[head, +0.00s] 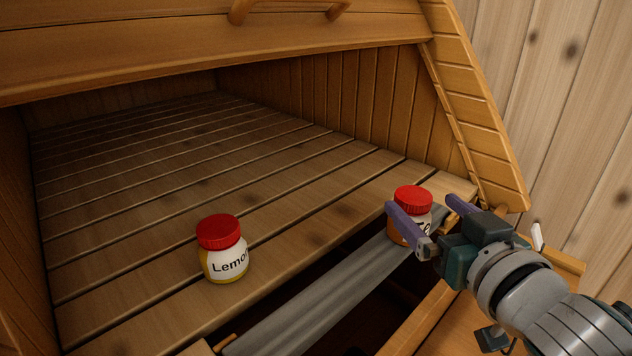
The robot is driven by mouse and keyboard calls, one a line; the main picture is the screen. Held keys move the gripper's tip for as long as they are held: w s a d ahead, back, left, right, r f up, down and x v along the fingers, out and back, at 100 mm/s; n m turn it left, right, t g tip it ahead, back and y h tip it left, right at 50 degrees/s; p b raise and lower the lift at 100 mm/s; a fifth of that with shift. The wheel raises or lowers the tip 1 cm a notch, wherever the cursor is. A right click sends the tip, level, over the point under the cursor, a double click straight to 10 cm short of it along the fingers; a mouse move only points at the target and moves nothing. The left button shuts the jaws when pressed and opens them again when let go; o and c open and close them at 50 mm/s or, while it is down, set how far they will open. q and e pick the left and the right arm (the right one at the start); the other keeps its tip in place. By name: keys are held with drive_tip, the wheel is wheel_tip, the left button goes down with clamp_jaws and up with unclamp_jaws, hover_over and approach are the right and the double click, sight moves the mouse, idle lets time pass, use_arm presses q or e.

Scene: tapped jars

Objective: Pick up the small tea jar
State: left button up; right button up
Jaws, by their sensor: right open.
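A small jar with a red lid (412,198) stands upright near the right front edge of the slatted wooden shelf. Its label is partly hidden by my gripper; a "T" and part of another letter show, which fits the tea jar. My right gripper (425,220) is open, its purple fingers on either side of this jar. I cannot tell whether the fingers touch it. A second jar with a red lid and a label reading "Lemo" (223,250) stands upright on the shelf to the left. My left gripper is not in view.
The slatted shelf (150,165) is bare behind the jars, inside a wooden cabinet with side walls. A raised wooden front with a handle (290,10) hangs above. A grey strip (320,295) and a dark gap lie along the shelf's front edge.

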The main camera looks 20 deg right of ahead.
sight(403, 190)
drive_tip(key=shift+w+d+f, duration=0.1)
drive_tip(key=shift+w+d, duration=0.2)
drive_tip(key=shift+w, duration=0.15)
drive_tip(key=b+x, duration=0.2)
drive_tip(key=x, duration=0.1)
drive_tip(key=a+b+x, duration=0.1)
drive_tip(key=x, duration=0.1)
drive_tip(key=shift+w+d, duration=0.1)
drive_tip(key=shift+w, duration=0.3)
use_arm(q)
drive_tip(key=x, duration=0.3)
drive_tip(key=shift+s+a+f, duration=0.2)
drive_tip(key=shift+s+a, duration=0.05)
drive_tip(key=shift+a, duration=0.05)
use_arm(e)
drive_tip(key=shift+c, duration=1.4)
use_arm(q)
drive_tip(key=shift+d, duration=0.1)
use_arm(e)
clamp_jaws()
